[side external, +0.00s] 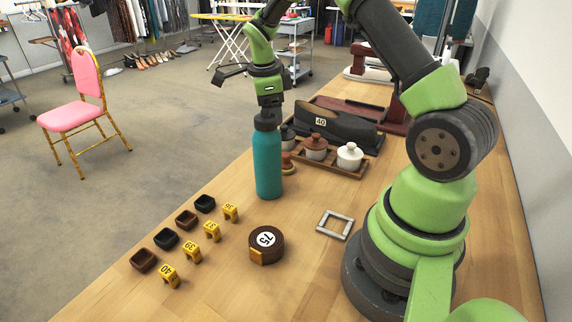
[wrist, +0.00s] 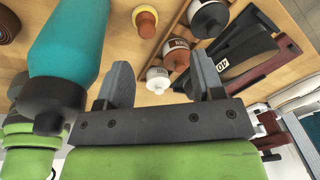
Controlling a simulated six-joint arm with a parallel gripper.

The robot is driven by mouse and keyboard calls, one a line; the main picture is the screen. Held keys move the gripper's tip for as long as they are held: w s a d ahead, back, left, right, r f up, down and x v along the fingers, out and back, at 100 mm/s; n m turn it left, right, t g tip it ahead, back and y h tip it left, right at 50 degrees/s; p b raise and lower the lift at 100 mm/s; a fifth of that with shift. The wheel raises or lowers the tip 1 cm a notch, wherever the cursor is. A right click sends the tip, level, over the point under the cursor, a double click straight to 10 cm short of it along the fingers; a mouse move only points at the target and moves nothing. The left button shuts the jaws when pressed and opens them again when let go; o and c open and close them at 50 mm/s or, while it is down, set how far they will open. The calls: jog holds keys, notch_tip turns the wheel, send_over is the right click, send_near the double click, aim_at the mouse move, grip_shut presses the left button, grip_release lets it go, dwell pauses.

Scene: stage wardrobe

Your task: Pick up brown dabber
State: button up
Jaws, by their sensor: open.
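The brown dabber (side external: 288,164) has a brown knob over a tan base. It stands on the table just behind the teal bottle (side external: 268,165), which partly hides it in the side view. In the wrist view the dabber (wrist: 146,22) stands alone near the top edge, with a light rim around a brown middle. My gripper (side external: 270,103) is above the table, in line with the bottle's dark cap in the side view. In the wrist view the gripper (wrist: 163,80) is open, with nothing held; the bottle (wrist: 70,40) lies outside its left finger.
A round brown tape case (side external: 266,246), a grey frame (side external: 334,224), small bowls and yellow number markers are nearer the camera. Table around the frame is clear.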

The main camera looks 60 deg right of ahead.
aim_at(286, 154)
jog(key=s+f+m, duration=0.1)
jog(key=s+d+f+m+g+y, duration=0.1)
jog(key=m, duration=0.1)
jog(key=shift+f, duration=0.35)
jog(key=f, duration=0.3)
jog(key=shift+s+f, duration=0.25)
jog(key=shift+f, duration=0.05)
jog(key=f, duration=0.6)
jog(key=shift+s, duration=0.3)
jog(key=c, duration=1)
